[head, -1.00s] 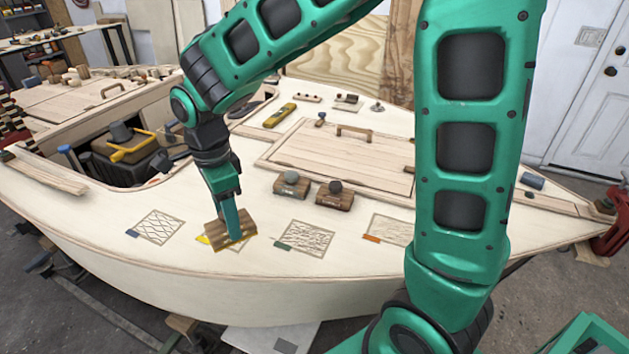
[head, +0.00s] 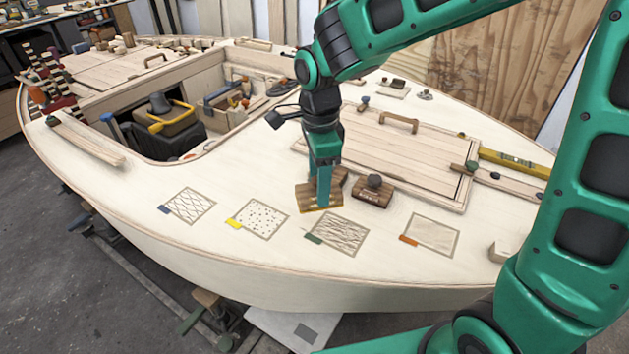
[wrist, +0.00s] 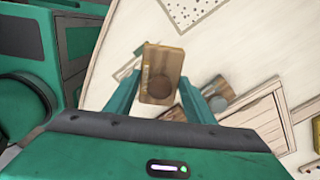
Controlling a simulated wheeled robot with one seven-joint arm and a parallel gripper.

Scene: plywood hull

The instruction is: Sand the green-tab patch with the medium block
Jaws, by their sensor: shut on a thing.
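My gripper (head: 322,203) points down and is shut on a wooden sanding block (head: 308,199) with a yellowish lower edge. In the wrist view the block (wrist: 160,72) sits between the fingers, with a dark round knob. I cannot read its grit. The green-tab patch (head: 340,233), with wavy scratch lines and a green tab (head: 313,239), lies on the pale deck just in front and right of the held block. The block is off this patch; whether it touches the deck is unclear. A second block (head: 373,191) with a dark knob stands right; another is mostly hidden behind my gripper.
A blue-tab patch (head: 190,206) and a dotted yellow-tab patch (head: 260,219) lie left, an orange-tab patch (head: 432,233) right. The planked hatch (head: 400,155) rises behind the blocks. The open cockpit holds a toolbox (head: 172,130). The front deck strip is clear.

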